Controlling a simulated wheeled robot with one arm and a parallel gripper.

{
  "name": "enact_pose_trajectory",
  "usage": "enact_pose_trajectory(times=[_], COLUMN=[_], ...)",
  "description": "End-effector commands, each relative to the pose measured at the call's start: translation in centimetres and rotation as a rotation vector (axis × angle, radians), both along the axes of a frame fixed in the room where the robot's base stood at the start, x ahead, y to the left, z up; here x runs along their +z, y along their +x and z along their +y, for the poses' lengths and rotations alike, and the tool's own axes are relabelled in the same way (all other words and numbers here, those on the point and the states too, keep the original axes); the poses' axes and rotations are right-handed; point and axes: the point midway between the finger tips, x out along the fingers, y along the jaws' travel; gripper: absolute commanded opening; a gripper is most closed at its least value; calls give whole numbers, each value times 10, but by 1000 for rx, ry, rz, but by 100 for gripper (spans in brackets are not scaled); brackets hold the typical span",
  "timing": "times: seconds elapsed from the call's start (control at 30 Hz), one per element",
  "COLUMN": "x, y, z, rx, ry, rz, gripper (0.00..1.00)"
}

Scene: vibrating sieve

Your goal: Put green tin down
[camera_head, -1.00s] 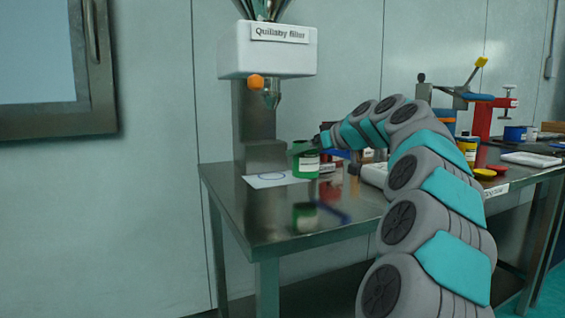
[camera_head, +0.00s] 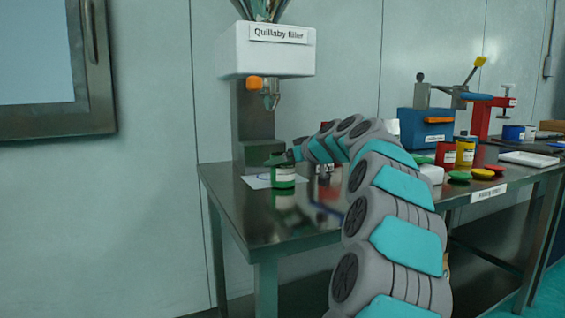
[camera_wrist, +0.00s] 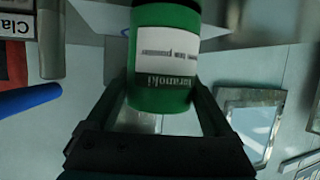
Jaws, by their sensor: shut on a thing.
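The green tin (camera_head: 283,176) with a white label is upright under the filler, at the right part of the white sheet (camera_head: 256,182). I cannot tell whether its base touches the sheet. My gripper (camera_head: 288,160) is shut on the tin from the right. In the wrist view the dark fingers of my gripper (camera_wrist: 163,95) close on both sides of the green tin (camera_wrist: 165,55). The circle drawn on the sheet is mostly hidden by the tin.
The filler (camera_head: 265,50) with an orange knob stands behind the tin. Red (camera_head: 446,155) and yellow (camera_head: 466,152) tins, several coloured lids (camera_head: 482,173) and a blue box (camera_head: 426,126) are farther right. The table's front left (camera_head: 245,210) is clear.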

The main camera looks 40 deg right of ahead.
Motion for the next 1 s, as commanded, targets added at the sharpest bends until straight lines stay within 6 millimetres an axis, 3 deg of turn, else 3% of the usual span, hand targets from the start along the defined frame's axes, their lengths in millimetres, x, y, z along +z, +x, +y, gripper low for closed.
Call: enact_pose_trajectory(times=[0.37, 0.4, 0.5, 0.87, 1.0], x=[-4, -4, -3, 2, 7], y=[0, 0, 0, -1, -19], z=[0, 0, 0, 0, 0], rx=[0, 0, 0, 0, 0], ry=[-1, -1, 0, 0, -1], rz=[-1, -1, -1, 0, -2], gripper=[30, 88, 99, 100, 100])
